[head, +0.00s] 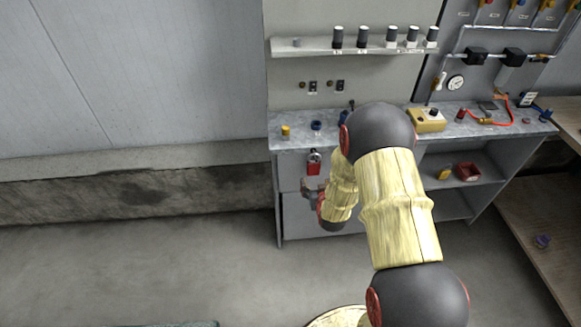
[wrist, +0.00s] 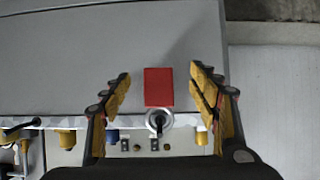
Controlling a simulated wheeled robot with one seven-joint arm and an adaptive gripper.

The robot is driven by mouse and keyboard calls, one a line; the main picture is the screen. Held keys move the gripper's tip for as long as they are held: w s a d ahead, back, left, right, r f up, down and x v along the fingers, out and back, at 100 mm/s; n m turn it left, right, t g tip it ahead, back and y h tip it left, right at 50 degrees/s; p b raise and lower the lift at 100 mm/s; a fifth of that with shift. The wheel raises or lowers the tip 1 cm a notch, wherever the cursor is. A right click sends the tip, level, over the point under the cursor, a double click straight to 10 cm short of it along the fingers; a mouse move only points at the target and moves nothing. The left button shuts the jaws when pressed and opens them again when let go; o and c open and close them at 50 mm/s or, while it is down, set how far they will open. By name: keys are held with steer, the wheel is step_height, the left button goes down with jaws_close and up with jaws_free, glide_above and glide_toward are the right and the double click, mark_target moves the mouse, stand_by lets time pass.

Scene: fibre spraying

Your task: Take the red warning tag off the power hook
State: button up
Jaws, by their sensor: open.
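The red warning tag (head: 313,169) hangs at the front of the grey workbench, below the bench top's edge. A metal hook or ring shows just above it; how the two are joined is too small to tell. In the wrist view the red tag (wrist: 158,86) is upright in the picture, with the round metal hook (wrist: 159,121) at its lower end. My gripper (wrist: 160,78) is open, with one yellow-padded finger on each side of the tag and a visible gap on both sides. In the head view my gripper (head: 307,190) is just below the tag, partly hidden by my arm.
The bench top (head: 290,142) holds a yellow knob (head: 286,130), a blue cap (head: 316,125) and a yellow box (head: 427,120). Dark-capped bottles stand on a shelf (head: 310,47) above. A red bin (head: 468,172) sits on the lower shelf. The floor at left is clear.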

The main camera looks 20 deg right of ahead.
mark_target(314, 169)
steer(key=r, duration=0.1)
steer(key=w+r+t, duration=0.1)
steer(key=w+r, duration=0.1)
steer(key=shift+d+r, duration=0.1)
steer(key=shift+d, duration=0.3)
steer(key=b+x, duration=0.1)
steer(key=x, duration=0.2)
steer(key=b+x, duration=0.1)
steer(key=x, duration=0.3)
steer(key=shift+w+d+f+b, duration=0.1)
steer(key=shift+d+f+b, duration=0.05)
steer(key=shift+f+b, duration=0.2)
steer(key=shift+r, duration=0.1)
steer(key=c, duration=1.3)
